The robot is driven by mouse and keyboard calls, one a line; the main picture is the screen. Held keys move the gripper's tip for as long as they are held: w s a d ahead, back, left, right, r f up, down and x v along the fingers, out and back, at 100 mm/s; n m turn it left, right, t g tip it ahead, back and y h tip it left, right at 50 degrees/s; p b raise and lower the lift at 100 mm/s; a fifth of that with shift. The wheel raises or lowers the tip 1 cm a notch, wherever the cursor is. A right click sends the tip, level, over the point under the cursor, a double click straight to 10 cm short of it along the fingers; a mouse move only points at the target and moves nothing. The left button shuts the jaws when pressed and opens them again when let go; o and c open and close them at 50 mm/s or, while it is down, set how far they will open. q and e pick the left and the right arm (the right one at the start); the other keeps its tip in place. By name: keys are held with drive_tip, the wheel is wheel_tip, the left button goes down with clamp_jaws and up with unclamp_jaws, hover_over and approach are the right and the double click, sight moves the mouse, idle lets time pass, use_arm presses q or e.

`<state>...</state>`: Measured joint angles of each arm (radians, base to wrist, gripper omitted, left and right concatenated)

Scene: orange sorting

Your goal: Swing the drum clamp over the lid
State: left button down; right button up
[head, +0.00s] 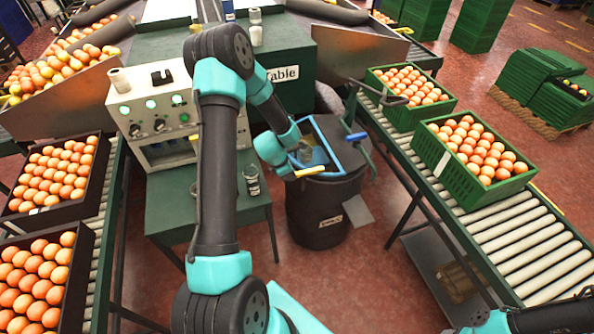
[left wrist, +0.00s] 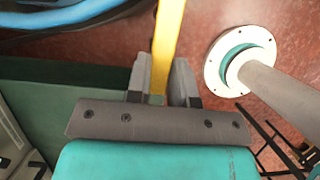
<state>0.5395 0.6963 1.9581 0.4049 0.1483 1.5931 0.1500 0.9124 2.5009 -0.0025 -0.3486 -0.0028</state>
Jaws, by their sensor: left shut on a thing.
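The dark drum (head: 318,215) stands on the floor between the green bench and the right conveyor. A blue frame (head: 343,152) lies across its top; I cannot clearly tell lid from clamp there. A yellow bar (head: 310,171) shows at the front left of the drum's top and also in the left wrist view (left wrist: 169,35). My left gripper (head: 299,160) is at the drum's left rim, shut on the yellow bar, which runs up between its fingers (left wrist: 161,80). A blue handle (head: 356,136) sticks out at the right. My right gripper is not seen; only part of that arm shows bottom right.
A control box (head: 155,115) stands on the left, with a green table (head: 205,205) close beside the drum. Green crates of oranges (head: 475,150) sit on the right roller conveyor (head: 520,240). Dark crates of oranges (head: 95,190) line the left conveyor. Red floor is open before the drum.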

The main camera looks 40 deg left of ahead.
use_arm(q)
drive_tip(key=shift+s+d+n+t+y, duration=0.1)
drive_tip(key=shift+d+n+y, duration=0.5)
drive_tip(key=shift+n, duration=0.85)
drive_tip(key=shift+s+d+n+t+y, duration=0.15)
drive_tip(key=shift+d+n+y, duration=0.45)
drive_tip(key=shift+n, duration=0.9)
drive_tip(key=shift+s+d+n+t+y, duration=0.1)
drive_tip(key=shift+d+n+y, duration=0.5)
drive_tip(key=shift+n, duration=0.85)
drive_tip(key=shift+d, duration=0.15)
drive_tip(key=c, duration=1)
unclamp_jaws()
drive_tip(key=v, duration=1.7)
drive_tip(key=shift+r, duration=0.25)
